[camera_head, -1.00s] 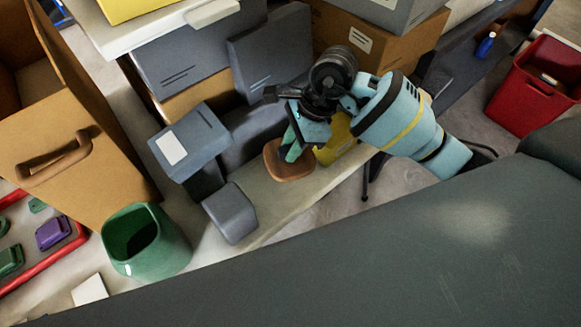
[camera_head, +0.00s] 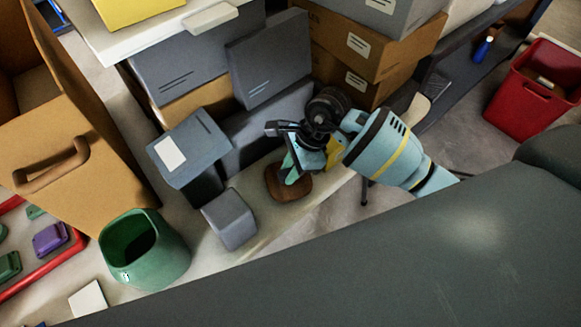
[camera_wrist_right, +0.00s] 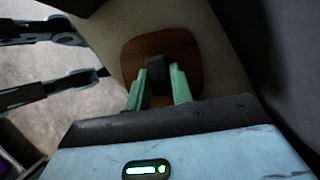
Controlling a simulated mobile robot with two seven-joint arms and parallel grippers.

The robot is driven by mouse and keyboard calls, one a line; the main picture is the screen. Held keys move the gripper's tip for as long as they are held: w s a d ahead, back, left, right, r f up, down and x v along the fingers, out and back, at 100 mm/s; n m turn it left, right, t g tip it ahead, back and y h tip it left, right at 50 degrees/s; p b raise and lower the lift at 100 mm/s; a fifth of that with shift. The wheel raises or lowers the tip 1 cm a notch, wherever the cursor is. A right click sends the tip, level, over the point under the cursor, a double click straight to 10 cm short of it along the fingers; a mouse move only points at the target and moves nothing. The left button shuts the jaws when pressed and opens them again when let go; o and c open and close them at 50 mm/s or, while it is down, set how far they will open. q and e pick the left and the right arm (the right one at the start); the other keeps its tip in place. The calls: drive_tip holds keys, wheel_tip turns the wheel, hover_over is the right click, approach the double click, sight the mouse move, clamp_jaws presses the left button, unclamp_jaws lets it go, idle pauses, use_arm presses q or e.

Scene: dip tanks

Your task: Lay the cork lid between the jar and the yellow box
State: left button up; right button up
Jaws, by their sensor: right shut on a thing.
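The cork lid (camera_head: 289,184) is a brown slab with rounded corners, low over the pale bench top. In the right wrist view the lid (camera_wrist_right: 185,58) shows a dark knob between the two green fingers. My right gripper (camera_head: 292,170) is shut on this knob; I cannot tell whether the lid touches the bench. The yellow box (camera_head: 334,152) is just to the right of the gripper, mostly hidden behind it. The green jar (camera_head: 160,262) stands upright and open at the lower left, well apart from the lid. My left gripper is not in view.
A small grey box (camera_head: 231,220) stands between the jar and the lid. A taller grey box with a white label (camera_head: 190,148) and stacked grey boxes (camera_head: 268,57) stand behind. A large cardboard box (camera_head: 75,150) is at left. A pale bench strip (camera_head: 262,232) lies clear in front.

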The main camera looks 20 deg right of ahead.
drive_tip(key=shift+f, duration=0.2)
drive_tip(key=o, duration=0.9)
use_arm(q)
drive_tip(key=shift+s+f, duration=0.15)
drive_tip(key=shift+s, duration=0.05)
use_arm(e)
drive_tip(key=shift+o, duration=0.4)
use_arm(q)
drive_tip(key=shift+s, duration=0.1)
use_arm(e)
drive_tip(key=shift+r, duration=0.15)
drive_tip(key=shift+d+r, duration=0.1)
drive_tip(key=shift+r, duration=0.2)
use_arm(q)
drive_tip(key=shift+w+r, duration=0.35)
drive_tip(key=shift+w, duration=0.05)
use_arm(e)
drive_tip(key=v, duration=1.1)
drive_tip(key=shift+r, duration=0.25)
